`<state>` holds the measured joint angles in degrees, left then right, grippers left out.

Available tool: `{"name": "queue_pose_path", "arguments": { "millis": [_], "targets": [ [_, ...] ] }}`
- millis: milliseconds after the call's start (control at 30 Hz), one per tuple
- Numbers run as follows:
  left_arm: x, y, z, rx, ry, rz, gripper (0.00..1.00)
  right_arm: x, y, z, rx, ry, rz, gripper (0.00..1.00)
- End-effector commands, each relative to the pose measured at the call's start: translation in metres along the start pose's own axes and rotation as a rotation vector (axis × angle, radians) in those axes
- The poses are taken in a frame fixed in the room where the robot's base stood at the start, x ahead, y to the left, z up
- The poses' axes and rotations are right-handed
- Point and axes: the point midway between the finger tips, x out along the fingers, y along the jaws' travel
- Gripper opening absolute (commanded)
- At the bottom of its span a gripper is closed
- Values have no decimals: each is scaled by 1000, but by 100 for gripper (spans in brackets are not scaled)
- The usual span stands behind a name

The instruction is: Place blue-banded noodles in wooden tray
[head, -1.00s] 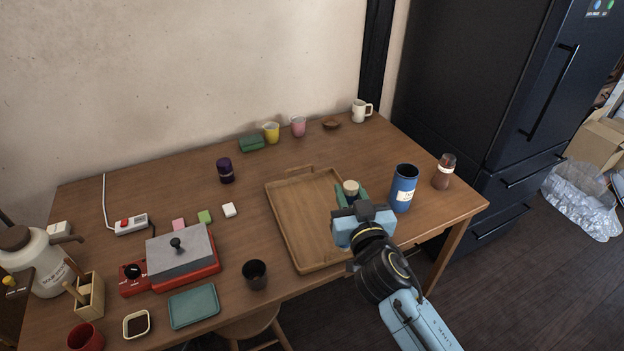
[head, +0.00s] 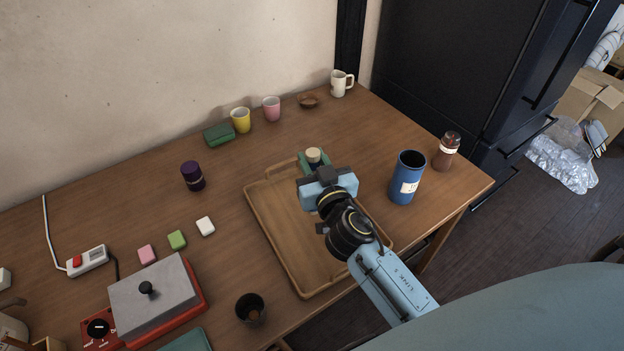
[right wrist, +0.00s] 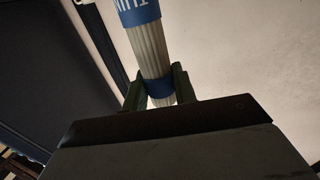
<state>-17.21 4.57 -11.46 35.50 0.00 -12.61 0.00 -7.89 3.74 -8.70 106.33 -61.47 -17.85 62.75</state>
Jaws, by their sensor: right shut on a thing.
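The blue-banded noodles are a pale ribbed bundle (right wrist: 150,50) with blue bands, upright between my fingers in the right wrist view. In the head view only their pale round top (head: 313,154) shows clearly; my gripper hides the rest. My right gripper (head: 314,164) is shut on them over the far part of the wooden tray (head: 272,245). It also shows in the right wrist view (right wrist: 160,88). Whether the bundle's lower end touches the tray is hidden. The visible part of the tray is empty. My left gripper is not in view.
A blue canister (head: 408,180) and a brown-filled jar (head: 446,152) stand right of the tray. A dark purple jar (head: 192,176) stands left, and a dark cup (head: 250,309) near the front. Cups and a green block (head: 219,134) line the back.

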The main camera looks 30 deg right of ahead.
Motion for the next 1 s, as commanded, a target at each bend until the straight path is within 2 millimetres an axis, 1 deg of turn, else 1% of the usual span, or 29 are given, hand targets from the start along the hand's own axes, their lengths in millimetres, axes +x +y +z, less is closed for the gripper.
{"name": "queue_pose_path", "arguments": {
  "millis": [133, 200, 300, 400, 600, 767, 800, 933, 1000],
  "targets": [
    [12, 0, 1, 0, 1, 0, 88, 0, 0, 20, 2, -1, 0, 0],
    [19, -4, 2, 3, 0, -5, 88, 0, 0, 30, 1, 0, 1, 0],
    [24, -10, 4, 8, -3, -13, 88, 0, 0, 38, 1, 1, 0, 0],
    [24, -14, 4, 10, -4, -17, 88, 0, 0, 40, 2, 1, 0, 0],
    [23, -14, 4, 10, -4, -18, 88, 0, 0, 38, 2, 1, 0, 0],
    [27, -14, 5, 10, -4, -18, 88, 0, 0, 42, 2, 1, 0, 0],
    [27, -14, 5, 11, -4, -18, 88, 0, 0, 42, 2, 1, 0, 30],
    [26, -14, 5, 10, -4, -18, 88, 0, 0, 41, 1, 1, 0, 47],
    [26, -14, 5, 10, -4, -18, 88, 0, 0, 41, 1, 1, 0, 49]
  ]
}}
